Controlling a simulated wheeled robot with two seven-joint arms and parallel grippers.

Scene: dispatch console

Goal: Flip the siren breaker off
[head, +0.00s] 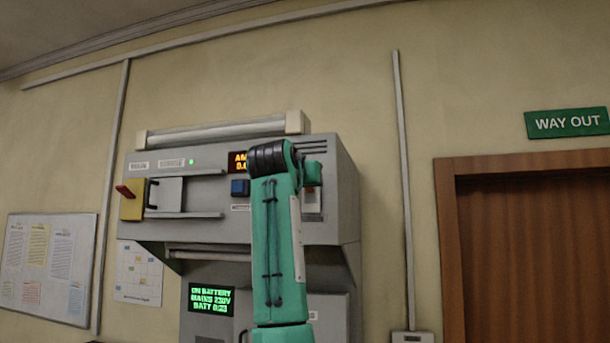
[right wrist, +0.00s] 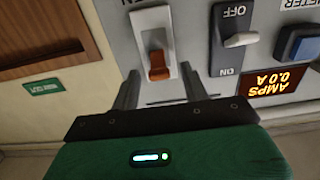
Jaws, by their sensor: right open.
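The console panel (head: 340,225) carries a white-framed rocker breaker with an orange lever (right wrist: 159,68). In the right wrist view, which is upside down, the lever is at the frame's lower end. In the head view the white frame (head: 313,201) shows just right of my arm. The breaker's label is cut off in the wrist view, so I cannot read it. My right gripper (right wrist: 159,74) is open and empty, its fingers on either side of the lever. Contact cannot be told. My left gripper is not in view.
Beside the breaker are a dark switch with a pale handle (right wrist: 242,40), marked OFF and ON, a blue button (head: 240,188) and an amber AMPS display (right wrist: 273,80). A brown door (head: 530,240) stands at right.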

